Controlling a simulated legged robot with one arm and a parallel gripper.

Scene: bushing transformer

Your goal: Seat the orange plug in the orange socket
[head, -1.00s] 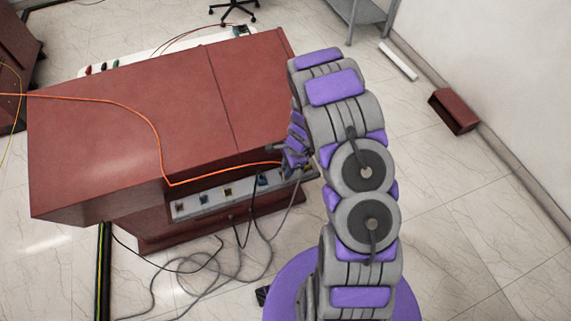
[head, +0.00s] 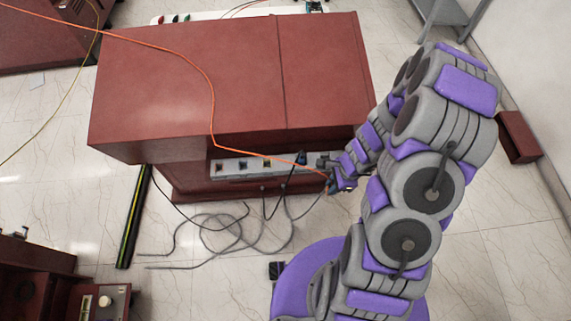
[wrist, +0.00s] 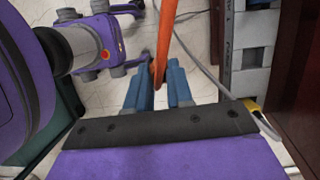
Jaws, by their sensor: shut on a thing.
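My gripper (head: 333,185) is at the right end of the socket panel (head: 232,169), low on the front of the red-brown cabinet. An orange cable (head: 214,110) runs over the cabinet top and down to it. In the wrist view the blue fingers (wrist: 158,91) are shut on the orange cable end (wrist: 161,62), which lies between them. The plug's tip cannot be made out. The panel is at the right of the wrist view (wrist: 250,60), apart from the fingers. Several small square sockets show on the panel in the head view; I cannot tell which is orange.
The red-brown cabinet (head: 200,90) overhangs the panel. A black plug (head: 301,158) sits on the panel, with dark and grey cables (head: 225,230) looping on the floor below. A black-yellow strip (head: 133,215) lies at left.

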